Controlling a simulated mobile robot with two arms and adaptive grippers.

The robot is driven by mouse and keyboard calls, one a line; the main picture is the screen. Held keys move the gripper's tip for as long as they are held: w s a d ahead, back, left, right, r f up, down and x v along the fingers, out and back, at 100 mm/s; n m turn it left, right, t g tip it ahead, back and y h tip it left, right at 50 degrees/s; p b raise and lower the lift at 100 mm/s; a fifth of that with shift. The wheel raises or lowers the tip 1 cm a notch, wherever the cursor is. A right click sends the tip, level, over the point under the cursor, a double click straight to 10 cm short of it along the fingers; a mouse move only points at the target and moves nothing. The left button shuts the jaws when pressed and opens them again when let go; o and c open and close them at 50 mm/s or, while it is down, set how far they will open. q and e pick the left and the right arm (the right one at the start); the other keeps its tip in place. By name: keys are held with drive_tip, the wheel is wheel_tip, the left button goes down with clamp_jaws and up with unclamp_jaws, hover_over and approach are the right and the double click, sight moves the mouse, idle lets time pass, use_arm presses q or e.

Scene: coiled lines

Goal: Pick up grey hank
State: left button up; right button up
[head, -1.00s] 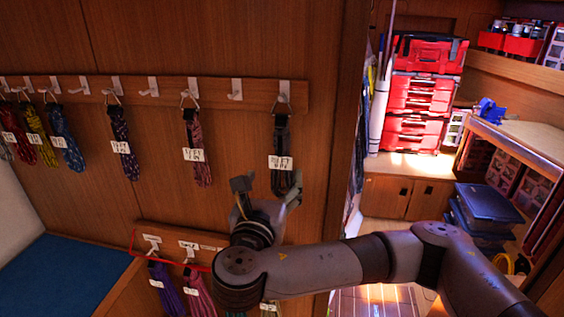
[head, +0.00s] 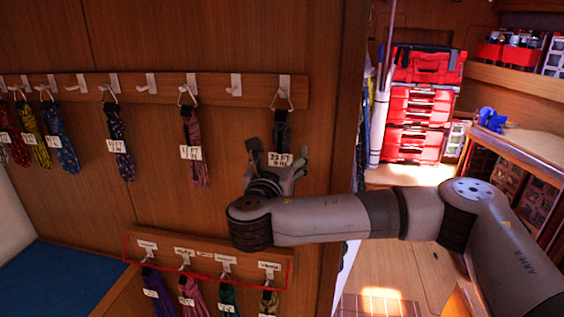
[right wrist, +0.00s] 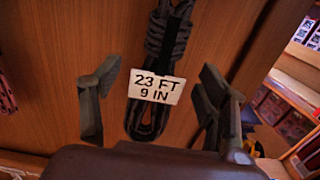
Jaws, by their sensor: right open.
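A dark grey hank (head: 281,128) hangs by a ring from the rightmost hook of the upper rail. Its white tag (head: 280,159) reads 23 FT 9 IN in the right wrist view. My right gripper (head: 279,163) is open at the hank's lower part and hides its bottom loop in the head view. In the right wrist view the hank (right wrist: 165,45) hangs between the two open fingers of the gripper (right wrist: 158,98), with a gap on each side. The fingers do not touch it there. My left gripper is out of view.
Other coloured hanks hang along the upper rail (head: 215,85), the nearest a pink-purple one (head: 194,135). A lower rail (head: 205,258), outlined in red, holds several hanks. A door-side post (head: 345,130) stands close right. Red toolboxes (head: 420,108) stand beyond.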

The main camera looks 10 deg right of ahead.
drive_tip(key=shift+x, duration=1.4)
drive_tip(key=shift+a+f, duration=0.1)
drive_tip(key=shift+s, duration=0.1)
drive_tip(key=shift+c, duration=0.5)
drive_tip(key=shift+c, duration=0.6)
drive_tip(key=c, duration=1.2)
